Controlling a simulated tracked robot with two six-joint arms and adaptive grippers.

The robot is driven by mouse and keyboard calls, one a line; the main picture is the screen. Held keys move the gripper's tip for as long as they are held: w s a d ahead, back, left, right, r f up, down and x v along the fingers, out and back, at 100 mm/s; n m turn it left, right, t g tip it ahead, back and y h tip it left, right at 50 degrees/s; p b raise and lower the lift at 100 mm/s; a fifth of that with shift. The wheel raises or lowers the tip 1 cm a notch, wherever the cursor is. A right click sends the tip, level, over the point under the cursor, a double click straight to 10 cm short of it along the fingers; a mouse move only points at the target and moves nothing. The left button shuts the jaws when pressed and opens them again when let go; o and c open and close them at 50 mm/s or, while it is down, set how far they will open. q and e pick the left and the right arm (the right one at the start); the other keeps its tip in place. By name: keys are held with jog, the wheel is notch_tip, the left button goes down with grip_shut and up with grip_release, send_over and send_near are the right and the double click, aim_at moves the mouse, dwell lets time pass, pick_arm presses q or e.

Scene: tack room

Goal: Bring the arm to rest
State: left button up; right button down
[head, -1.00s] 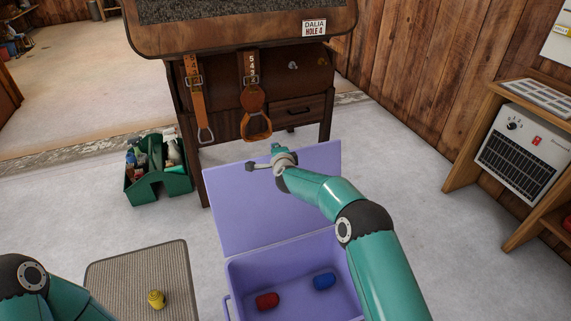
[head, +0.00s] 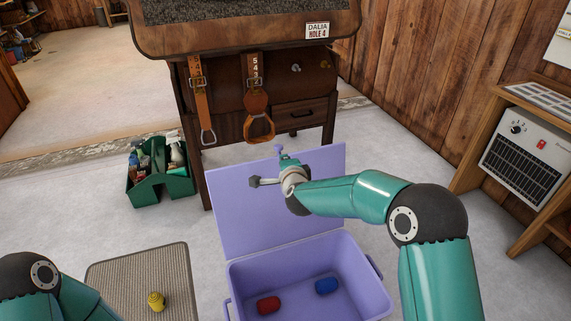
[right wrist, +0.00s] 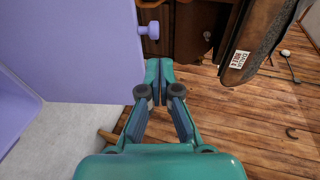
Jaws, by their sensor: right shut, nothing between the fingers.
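My right arm reaches in from the lower right in the head view, bent at the dark elbow. Its gripper (head: 286,158) is in front of the raised purple lid (head: 235,215), near the lid's top edge. In the right wrist view the teal fingers (right wrist: 158,68) are together with nothing between them. A purple knob (right wrist: 148,30) on the lid's edge shows just beyond the fingertips there. My left arm shows only in part at the lower left of the head view; its gripper is out of view.
The purple box (head: 373,300) stands open, holding a red roll (head: 268,305) and a blue roll (head: 327,286). A yellow roll (head: 156,301) lies on a ribbed mat (head: 125,270). A green caddy (head: 180,188), a dark wooden stand (head: 222,158) and a heater (head: 525,150) are around.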

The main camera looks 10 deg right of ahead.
jog(key=s+d+f+g, duration=0.2)
jog(key=s+d+f, duration=0.3)
jog(key=f, duration=0.4)
jog(key=s+d+f+n+g, duration=0.3)
jog(key=s+f+g, duration=0.1)
jog(key=s+f, duration=0.85)
jog(key=s+a+f+n+g+y, duration=0.1)
jog(key=s+a+f+n+g, duration=0.1)
jog(key=s+f, duration=0.4)
jog(key=s+a+f+n+g+y, duration=0.1)
jog(key=s+f+n+g, duration=0.15)
jog(key=s, duration=0.55)
jog(key=s+a+n+g+y, duration=0.1)
jog(key=s+a+n+g, duration=0.1)
jog(key=s+n, duration=0.35)
jog(key=s+a+n+g+y, duration=0.1)
jog(key=s+a+n+g, duration=0.1)
jog(key=s, duration=0.6)
notch_tip(320, 180, up, 20)
jog(key=p, duration=2.1)
jog(key=shift+w+a, duration=0.15)
jog(key=shift+w, duration=0.25)
